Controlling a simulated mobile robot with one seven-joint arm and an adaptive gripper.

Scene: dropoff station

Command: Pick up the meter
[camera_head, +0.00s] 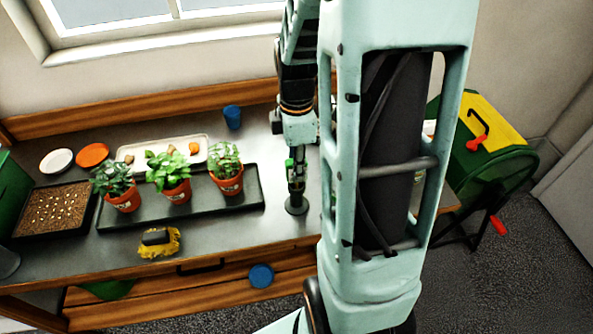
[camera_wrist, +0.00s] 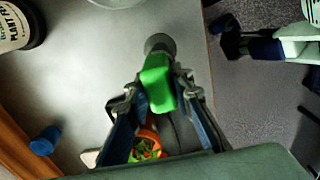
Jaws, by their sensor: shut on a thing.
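A green piece with a dark round end, which I take to be the meter (camera_wrist: 158,85), is between my gripper's fingers (camera_wrist: 157,96) in the wrist view. My gripper is shut on it. In the head view my gripper (camera_head: 292,178) points down over the table, right of the dark plant tray. The meter's green part (camera_head: 290,165) shows at the fingers, with a dark round disc (camera_head: 297,204) below. I cannot tell whether the disc touches the table. My arm hides the table further right.
Several potted plants (camera_head: 176,187) stand in the dark tray (camera_head: 250,205), close left of my gripper. A blue cup (camera_head: 232,117) stands behind. A labelled bottle (camera_wrist: 15,25) shows in the wrist view.

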